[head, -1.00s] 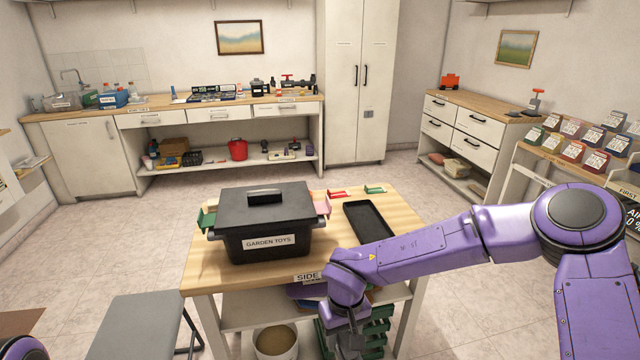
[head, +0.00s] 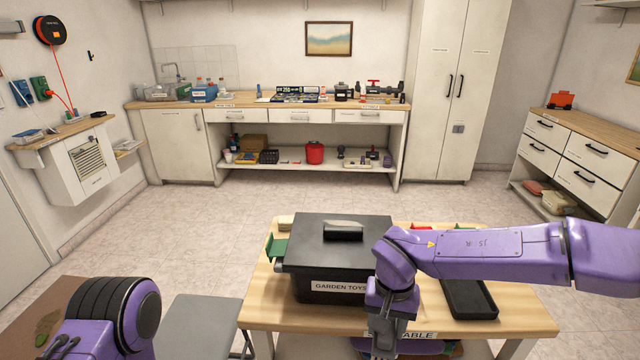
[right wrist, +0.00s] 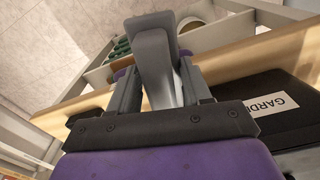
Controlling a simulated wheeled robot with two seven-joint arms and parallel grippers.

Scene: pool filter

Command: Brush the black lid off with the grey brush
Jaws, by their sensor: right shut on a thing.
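The black lid (head: 318,240) sits on the black box (head: 310,287) labelled GARDEN TOYS. It has a raised handle, with a pale streak (head: 343,223) beside it; I cannot tell if that is dirt or shine. My right gripper (right wrist: 155,85) is shut on a grey thing (right wrist: 153,55), likely the grey brush; its bristles are not clear. In the head view my right wrist hangs before the box's right front, and my forearm hides the lid's right side. My left arm shows at the lower left; its gripper is out of view.
The box stands on a wooden side table (head: 262,315). A black tray (head: 469,300) lies right of the box. Green (head: 277,247) and red (head: 421,227) pieces lie around it. A grey stool (head: 200,325) stands left of the table. The floor behind is clear.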

